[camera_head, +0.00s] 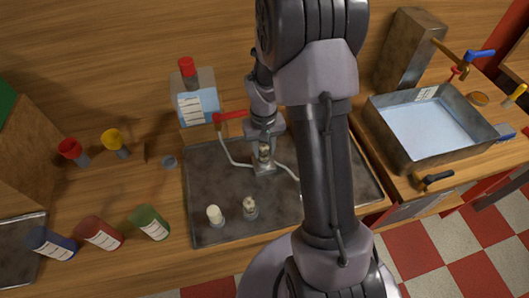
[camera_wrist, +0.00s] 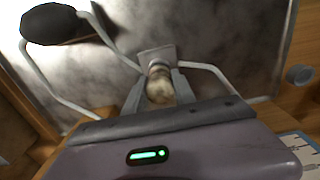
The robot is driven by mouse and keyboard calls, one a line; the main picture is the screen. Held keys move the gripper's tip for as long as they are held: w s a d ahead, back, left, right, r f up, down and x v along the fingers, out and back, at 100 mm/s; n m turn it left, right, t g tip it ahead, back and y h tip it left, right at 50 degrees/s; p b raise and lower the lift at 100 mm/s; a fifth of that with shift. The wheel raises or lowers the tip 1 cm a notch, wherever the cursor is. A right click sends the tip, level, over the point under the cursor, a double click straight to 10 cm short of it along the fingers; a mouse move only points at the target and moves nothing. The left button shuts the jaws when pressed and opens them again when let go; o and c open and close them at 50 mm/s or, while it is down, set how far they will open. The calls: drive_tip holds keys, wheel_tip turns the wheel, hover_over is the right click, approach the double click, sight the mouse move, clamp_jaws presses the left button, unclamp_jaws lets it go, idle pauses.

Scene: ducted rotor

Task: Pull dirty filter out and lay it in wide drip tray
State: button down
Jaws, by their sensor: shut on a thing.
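The dirty filter (camera_wrist: 160,85) is a small mottled beige-brown cylinder. In the wrist view my gripper (camera_wrist: 160,90) is shut on it, one finger on each side. The grey filter housing (camera_wrist: 157,56), with bent pipes on both sides, lies right at the filter's far end; I cannot tell whether the filter is still seated in it. In the head view my gripper (camera_head: 264,152) points down at the housing (camera_head: 265,168). The wide drip tray (camera_head: 220,173) is the dark, stained metal sheet beneath and around the housing.
A white cylinder (camera_head: 215,215) and a stained one (camera_head: 249,208) stand on the tray's front part. A water-filled basin (camera_head: 376,133) is at right. Three jars, including a green one (camera_head: 149,222), lie front left.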

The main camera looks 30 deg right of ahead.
sight(264, 145)
drive_tip(key=shift+r, duration=0.1)
drive_tip(key=shift+r+p, duration=1.35)
drive_tip(key=shift+r, duration=0.3)
drive_tip(key=shift+f, duration=0.1)
